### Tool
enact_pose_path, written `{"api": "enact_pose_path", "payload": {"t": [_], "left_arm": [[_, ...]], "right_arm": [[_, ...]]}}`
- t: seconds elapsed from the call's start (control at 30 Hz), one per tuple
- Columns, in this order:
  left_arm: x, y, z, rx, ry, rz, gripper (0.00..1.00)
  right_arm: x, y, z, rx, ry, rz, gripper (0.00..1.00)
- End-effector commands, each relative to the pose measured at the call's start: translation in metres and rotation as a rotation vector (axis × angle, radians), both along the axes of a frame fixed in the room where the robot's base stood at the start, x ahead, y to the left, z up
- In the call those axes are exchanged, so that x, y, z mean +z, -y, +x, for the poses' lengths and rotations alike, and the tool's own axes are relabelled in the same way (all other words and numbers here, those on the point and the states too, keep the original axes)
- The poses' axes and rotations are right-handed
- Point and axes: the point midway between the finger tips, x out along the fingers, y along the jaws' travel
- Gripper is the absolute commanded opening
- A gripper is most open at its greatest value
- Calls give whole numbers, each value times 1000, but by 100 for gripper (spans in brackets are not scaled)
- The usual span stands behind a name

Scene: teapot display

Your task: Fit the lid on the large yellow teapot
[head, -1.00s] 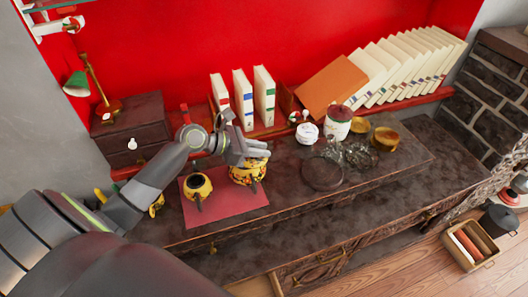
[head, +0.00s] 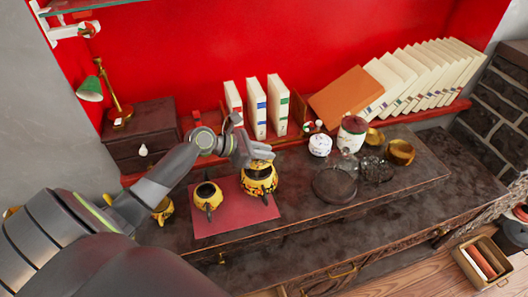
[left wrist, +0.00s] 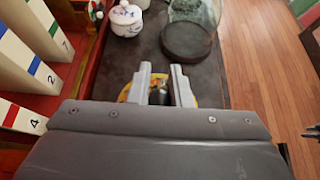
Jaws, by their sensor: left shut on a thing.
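The large yellow teapot (head: 258,184), with dark decoration, stands on a red mat (head: 232,217). My left gripper (head: 262,154) is directly above its top. In the left wrist view the fingers (left wrist: 160,88) are closed around a small dark knob (left wrist: 158,97), with yellow showing on both sides below. This appears to be the lid, held by its knob. The fingers cover most of it, so I cannot tell whether it touches the teapot's rim. A smaller yellow teapot (head: 207,194) with a dark open top stands to the left on the mat.
Upright books (head: 256,105) stand close behind the gripper. A drawer box with a green lamp (head: 90,89) is at left.

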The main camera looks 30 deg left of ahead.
Motion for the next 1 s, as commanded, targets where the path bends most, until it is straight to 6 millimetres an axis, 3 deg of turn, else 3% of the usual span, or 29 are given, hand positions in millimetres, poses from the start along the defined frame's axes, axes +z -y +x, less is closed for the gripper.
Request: {"api": "enact_pose_path", "payload": {"t": [0.37, 1.0], "left_arm": [[-26, 0, 0, 0, 1, 1, 0], [-38, 0, 0, 0, 0, -1, 0]], "right_arm": [[-35, -3, 0, -2, -1, 4, 36], [-32, -6, 0, -2, 0, 7, 36]]}}
